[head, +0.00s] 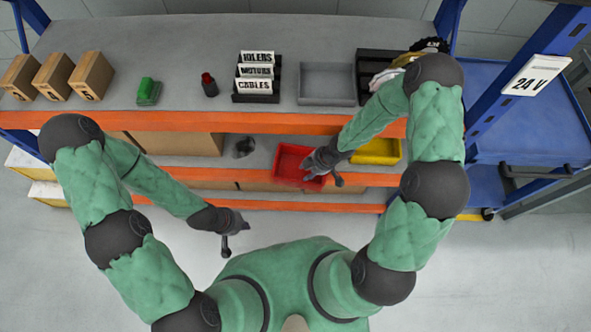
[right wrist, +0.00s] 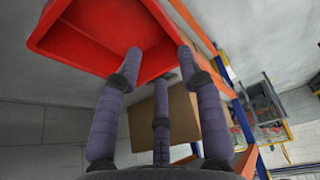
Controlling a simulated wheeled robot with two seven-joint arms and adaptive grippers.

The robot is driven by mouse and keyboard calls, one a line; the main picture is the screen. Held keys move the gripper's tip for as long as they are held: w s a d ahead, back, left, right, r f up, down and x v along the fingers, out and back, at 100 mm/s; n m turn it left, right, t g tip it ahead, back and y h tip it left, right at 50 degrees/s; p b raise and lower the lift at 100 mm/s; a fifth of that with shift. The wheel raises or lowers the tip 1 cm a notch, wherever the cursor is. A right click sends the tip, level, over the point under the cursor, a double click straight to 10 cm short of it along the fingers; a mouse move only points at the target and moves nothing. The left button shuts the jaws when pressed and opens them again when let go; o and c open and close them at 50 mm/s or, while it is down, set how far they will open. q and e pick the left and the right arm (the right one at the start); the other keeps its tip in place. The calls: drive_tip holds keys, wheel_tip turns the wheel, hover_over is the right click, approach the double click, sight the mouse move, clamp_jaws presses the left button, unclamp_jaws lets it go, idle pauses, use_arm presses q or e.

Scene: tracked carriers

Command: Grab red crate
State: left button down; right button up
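The red crate (head: 292,165) is on the lower shelf level in the head view, and its near edge overlaps the orange front beam. My right gripper (head: 322,168) is at its right side. In the right wrist view the red crate (right wrist: 100,35) fills the upper left, its inside showing. Fingers of my right gripper (right wrist: 160,68) cross its rim, with another finger on the other side, so the wall appears pinched between them. The exact contact is partly hidden. My left gripper (head: 232,242) hangs empty in front of the shelf, too small to read its opening.
A yellow crate (head: 376,152) stands right of the red one. A dark object (head: 243,147) lies to its left. The upper shelf (head: 190,50) holds cardboard boxes (head: 53,75), labelled dividers (head: 256,80) and a grey tray (head: 327,84). A blue cart (head: 520,110) stands at the right.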

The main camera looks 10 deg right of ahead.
drive_tip(key=b, duration=0.4)
hover_over(298, 184)
drive_tip(key=d, duration=0.2)
wheel_tip(298, 184, down, 5)
drive_tip(key=b+x, duration=0.1)
drive_tip(key=x, duration=0.2)
drive_tip(key=b+x, duration=0.1)
drive_tip(key=shift+s+f+b, duration=0.2)
drive_tip(key=shift+s+b, duration=0.05)
drive_tip(key=shift+b, duration=0.05)
drive_tip(key=shift+w+a+f, duration=0.2)
drive_tip(key=shift+a+f, duration=0.05)
drive_tip(key=shift+f, duration=0.3)
clamp_jaws()
